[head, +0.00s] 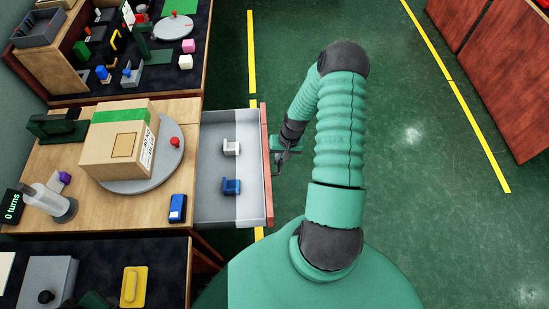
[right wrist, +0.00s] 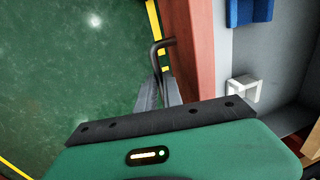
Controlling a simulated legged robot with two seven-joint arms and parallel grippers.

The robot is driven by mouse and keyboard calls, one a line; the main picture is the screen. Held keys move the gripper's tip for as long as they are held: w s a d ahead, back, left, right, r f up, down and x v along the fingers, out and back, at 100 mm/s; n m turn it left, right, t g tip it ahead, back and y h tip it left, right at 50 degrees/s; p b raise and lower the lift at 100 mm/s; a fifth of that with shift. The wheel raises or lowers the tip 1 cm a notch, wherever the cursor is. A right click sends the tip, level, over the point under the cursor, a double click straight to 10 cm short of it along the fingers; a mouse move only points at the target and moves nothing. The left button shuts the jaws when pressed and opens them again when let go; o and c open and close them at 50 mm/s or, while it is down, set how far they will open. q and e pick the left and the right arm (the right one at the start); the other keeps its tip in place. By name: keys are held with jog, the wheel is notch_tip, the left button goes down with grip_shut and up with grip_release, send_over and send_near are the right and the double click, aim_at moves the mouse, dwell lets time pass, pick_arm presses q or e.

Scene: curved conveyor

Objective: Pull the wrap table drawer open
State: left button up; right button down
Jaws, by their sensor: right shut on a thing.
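The wrap table drawer (head: 213,205) stands out from the right side of the wooden wrap table (head: 95,205), its grey inside showing. Its reddish front panel (head: 267,160) also shows in the right wrist view (right wrist: 193,45). My right gripper (head: 281,158) is at the outer side of that panel. In the right wrist view its fingers (right wrist: 160,92) are shut on the dark drawer handle (right wrist: 157,52); the grip is partly hidden. A white piece (head: 231,147) and a blue piece (head: 231,186) lie in the drawer. My left gripper is not in view.
A cardboard box (head: 118,140) sits on a round grey turntable (head: 165,158) on the table. A blue item (head: 178,208) lies near the table's right edge. Dark-topped benches with small items adjoin above and below. Green floor (head: 420,130) is clear to the right.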

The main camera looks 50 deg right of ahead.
jog(key=shift+s+a+f, duration=0.1)
jog(key=shift+s+a, duration=0.1)
jog(key=c, duration=1.8)
grip_release()
jog(key=shift+o, duration=0.2)
jog(key=shift+w+d, duration=0.1)
notch_tip(320, 180, up, 17)
jog(key=s+d+p, duration=0.2)
jog(key=shift+f, duration=0.2)
jog(key=shift+s+d, duration=0.1)
